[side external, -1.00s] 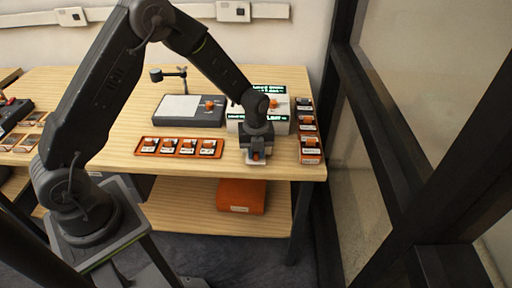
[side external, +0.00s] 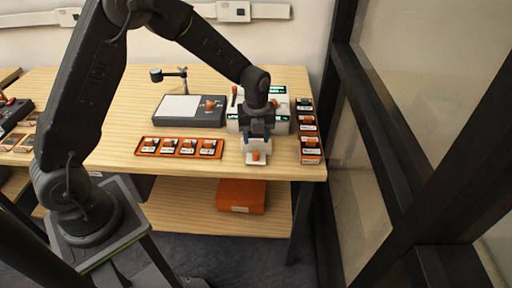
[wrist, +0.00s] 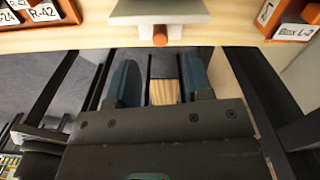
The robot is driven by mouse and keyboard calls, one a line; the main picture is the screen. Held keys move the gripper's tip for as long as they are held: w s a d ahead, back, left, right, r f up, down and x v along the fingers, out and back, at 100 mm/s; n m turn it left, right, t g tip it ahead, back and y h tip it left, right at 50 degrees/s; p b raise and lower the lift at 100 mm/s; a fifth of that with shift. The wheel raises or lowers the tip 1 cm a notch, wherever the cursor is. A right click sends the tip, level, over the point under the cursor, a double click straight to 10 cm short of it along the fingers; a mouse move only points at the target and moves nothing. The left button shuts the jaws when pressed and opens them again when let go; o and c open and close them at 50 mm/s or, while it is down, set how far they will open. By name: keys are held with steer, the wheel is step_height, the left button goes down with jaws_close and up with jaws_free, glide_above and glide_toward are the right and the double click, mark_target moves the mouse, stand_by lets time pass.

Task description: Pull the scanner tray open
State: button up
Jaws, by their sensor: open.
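The white scanner (side external: 236,124) with green displays stands at the right of the table. Its pale tray (side external: 262,147) sticks out of its front toward the table's front edge, with an orange knob (side external: 256,156) at the near end. In the wrist view the tray (wrist: 130,10) and its knob (wrist: 160,36) show at the top centre.
An orange rack (side external: 144,152) of small labelled boxes lies left of the tray. A grey flatbed device (side external: 185,112) is behind left. An orange box (side external: 240,196) sits on the lower shelf.

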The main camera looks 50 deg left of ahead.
step_height(320, 180, up, 8)
steer(key=shift+f, duration=0.15)
stand_by(0.3)
steer(key=s+d+r+n+t, duration=0.1)
steer(key=s+r+n+t, duration=0.2)
steer(key=s+r+n, duration=0.75)
steer(key=s+r+n+t, duration=0.2)
steer(key=s+r+n, duration=0.1)
steer(key=s+n, duration=1)
steer(key=shift+s+d+n+t, duration=0.3)
steer(key=shift+d+n, duration=0.1)
steer(key=shift+n, duration=0.45)
steer(key=shift+o, duration=0.5)
steer(key=shift+w, duration=0.1)
